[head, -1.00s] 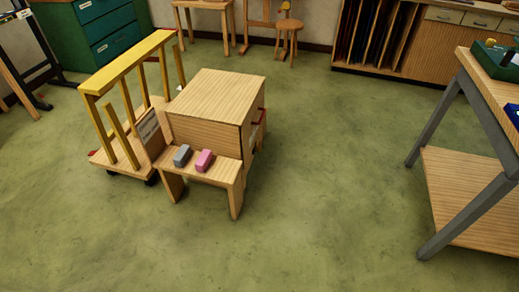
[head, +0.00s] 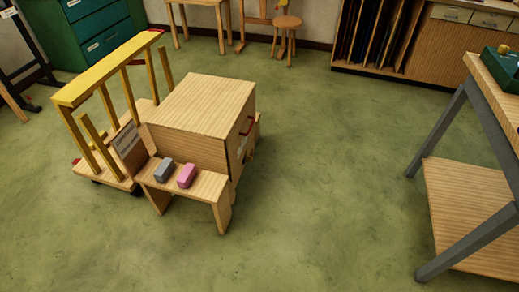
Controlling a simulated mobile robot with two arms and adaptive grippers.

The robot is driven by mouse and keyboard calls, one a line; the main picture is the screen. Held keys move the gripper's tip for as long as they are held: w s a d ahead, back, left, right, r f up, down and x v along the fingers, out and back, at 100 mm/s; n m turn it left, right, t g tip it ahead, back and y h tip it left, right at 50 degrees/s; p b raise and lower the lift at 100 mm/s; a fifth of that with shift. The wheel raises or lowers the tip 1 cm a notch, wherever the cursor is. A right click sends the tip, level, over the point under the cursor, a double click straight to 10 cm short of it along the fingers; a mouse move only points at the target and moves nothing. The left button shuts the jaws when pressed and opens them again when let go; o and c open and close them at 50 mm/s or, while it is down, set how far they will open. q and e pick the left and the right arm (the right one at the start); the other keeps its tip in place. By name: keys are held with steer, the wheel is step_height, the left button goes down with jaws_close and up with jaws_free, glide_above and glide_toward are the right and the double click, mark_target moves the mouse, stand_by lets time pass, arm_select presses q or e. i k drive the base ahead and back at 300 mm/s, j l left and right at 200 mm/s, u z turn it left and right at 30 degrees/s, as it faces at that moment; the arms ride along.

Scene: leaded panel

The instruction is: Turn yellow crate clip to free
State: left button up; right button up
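I cannot make out a clip on a crate for certain. A small yellow piece (head: 503,48) shows on a green box (head: 499,68) on the bench at the right edge; it is too small to tell whether it is the clip or how it is turned. A wooden cart with a yellow rail frame (head: 112,68) stands at the left beside a wooden cabinet (head: 205,98). Neither of my grippers is in view.
A low wooden bench (head: 205,183) with a grey block (head: 164,170) and a pink block (head: 187,176) stands before the cabinet. A grey-legged workbench (head: 447,130) stands at the right. Green floor (head: 330,180) between them is clear. Drawers, stool and racks line the back.

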mark_target(248, 158)
steer(key=i+l+u, duration=0.1)
steer(key=i+l, duration=0.8)
steer(key=i+l+u, duration=0.1)
steer(key=i+l, duration=0.7)
steer(key=l, duration=0.25)
